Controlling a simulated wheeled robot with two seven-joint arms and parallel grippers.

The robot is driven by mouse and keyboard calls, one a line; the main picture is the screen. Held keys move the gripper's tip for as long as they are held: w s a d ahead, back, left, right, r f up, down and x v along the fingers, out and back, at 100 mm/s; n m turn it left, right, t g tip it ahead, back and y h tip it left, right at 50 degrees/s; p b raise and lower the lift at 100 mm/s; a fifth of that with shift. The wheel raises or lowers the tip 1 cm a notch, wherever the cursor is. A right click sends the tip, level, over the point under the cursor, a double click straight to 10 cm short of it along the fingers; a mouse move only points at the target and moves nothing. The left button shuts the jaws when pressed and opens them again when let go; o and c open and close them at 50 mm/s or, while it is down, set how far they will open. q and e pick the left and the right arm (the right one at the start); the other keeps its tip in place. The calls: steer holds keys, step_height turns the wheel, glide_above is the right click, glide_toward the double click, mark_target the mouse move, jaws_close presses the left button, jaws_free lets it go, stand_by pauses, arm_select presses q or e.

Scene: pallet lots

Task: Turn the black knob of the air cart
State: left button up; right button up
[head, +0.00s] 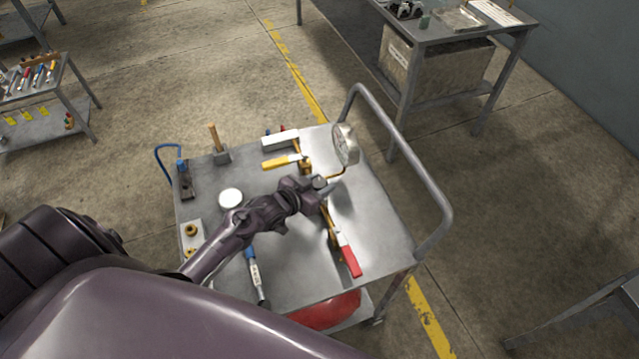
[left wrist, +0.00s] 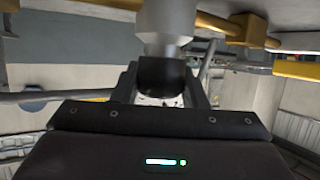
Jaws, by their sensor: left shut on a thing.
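The air cart (head: 382,236) is a grey metal cart with a flat top and a tube handle on its right. My left gripper (head: 318,184) reaches over the cart top from the left and is shut on the black knob (head: 320,182). In the left wrist view the black knob (left wrist: 162,75) sits between the two fingers, below a grey cylindrical body. A round gauge (head: 346,144) stands just beyond the gripper. The gripper hides most of the knob in the head view. My right gripper is not in view.
A yellow-handled lever (head: 283,162) and a red-handled lever (head: 349,262) flank the gripper on the brass piping. A white round lid (head: 230,199), a blue-capped tool (head: 256,275) and a wooden-handled tool (head: 218,145) are on the cart. A workbench (head: 460,30) stands behind.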

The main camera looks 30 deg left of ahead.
mark_target(314, 188)
arm_select(q)
steer(key=shift+m+h, duration=0.4)
steer(key=shift+h, duration=0.1)
steer(key=o, duration=1)
steer(key=shift+c, duration=0.2)
steer(key=shift+b+v, duration=0.65)
steer(key=shift+v, duration=3.3)
steer(key=shift+r, duration=0.1)
steer(key=shift+d, duration=0.1)
